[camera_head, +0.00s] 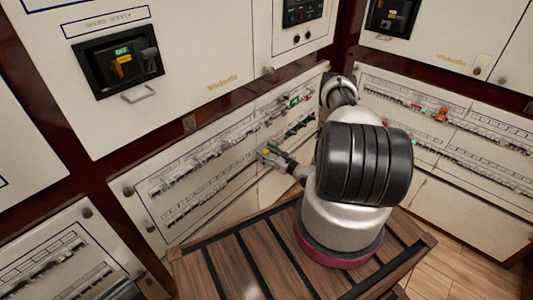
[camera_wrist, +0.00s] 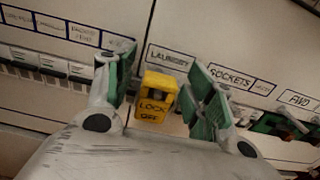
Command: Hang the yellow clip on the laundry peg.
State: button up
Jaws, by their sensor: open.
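The yellow clip (camera_wrist: 155,98), marked LOCK OFF, sits against the panel just below the LAUNDRY label (camera_wrist: 170,57) in the wrist view. It is roughly upright, slightly tilted, and shows as a small yellow spot in the head view (camera_head: 266,151). My gripper (camera_wrist: 163,80) is open, with one green-padded finger on each side of the clip. A gap shows between the clip and each finger. The laundry peg is not visible behind the clip, so I cannot tell how the clip is seated on it. In the head view, my gripper (camera_head: 272,154) is at the left breaker panel.
A row of breakers (camera_wrist: 45,62) runs left of the clip, and green and dark parts (camera_wrist: 280,125) with a red bit stand to its right. Another breaker panel (camera_head: 450,125) is at the right. A slatted wooden top (camera_head: 235,265) lies below my arm.

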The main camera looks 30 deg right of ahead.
jog(key=v, duration=1.2)
dwell(0.4)
